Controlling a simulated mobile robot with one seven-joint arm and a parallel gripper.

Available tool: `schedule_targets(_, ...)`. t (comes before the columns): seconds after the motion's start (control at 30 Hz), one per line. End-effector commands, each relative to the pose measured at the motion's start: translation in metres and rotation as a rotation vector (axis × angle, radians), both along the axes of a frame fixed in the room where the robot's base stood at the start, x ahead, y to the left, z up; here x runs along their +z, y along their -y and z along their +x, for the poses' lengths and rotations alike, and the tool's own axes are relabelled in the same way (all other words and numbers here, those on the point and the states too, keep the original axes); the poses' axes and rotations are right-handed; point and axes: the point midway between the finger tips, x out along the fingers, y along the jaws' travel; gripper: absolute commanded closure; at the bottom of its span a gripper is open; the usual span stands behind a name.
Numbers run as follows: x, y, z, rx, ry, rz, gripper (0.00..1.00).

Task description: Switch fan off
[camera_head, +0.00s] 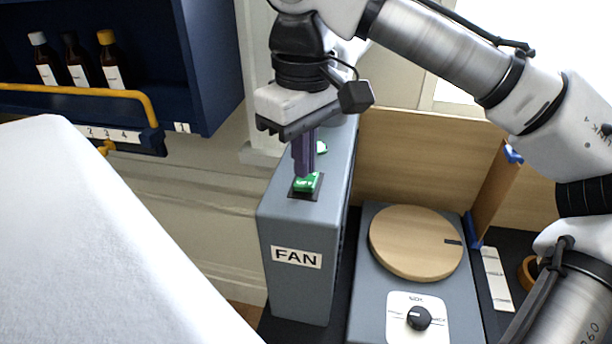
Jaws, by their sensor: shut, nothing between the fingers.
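The fan unit (297,235) is a tall grey box with a white "FAN" label (296,257) on its front. A green rocker switch (308,184) in a black frame sits on its top face. My gripper (304,172) points down with its dark fingers shut and empty. The fingertips are right at the switch, over its far left part, and hide some of it. I cannot tell whether they touch it, or which way the rocker is tipped.
A grey unit with a round wooden plate (415,242) and a black knob (419,317) stands to the right. A white surface (90,240) fills the lower left. A blue shelf (205,70) with bottles and a yellow rail (80,91) is at upper left.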

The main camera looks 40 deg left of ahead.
Motion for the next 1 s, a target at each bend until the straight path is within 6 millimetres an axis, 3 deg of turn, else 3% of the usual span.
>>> schedule_targets(1.0, -0.012, 0.000, 0.000, 0.000, 0.000, 0.000, 1.00)
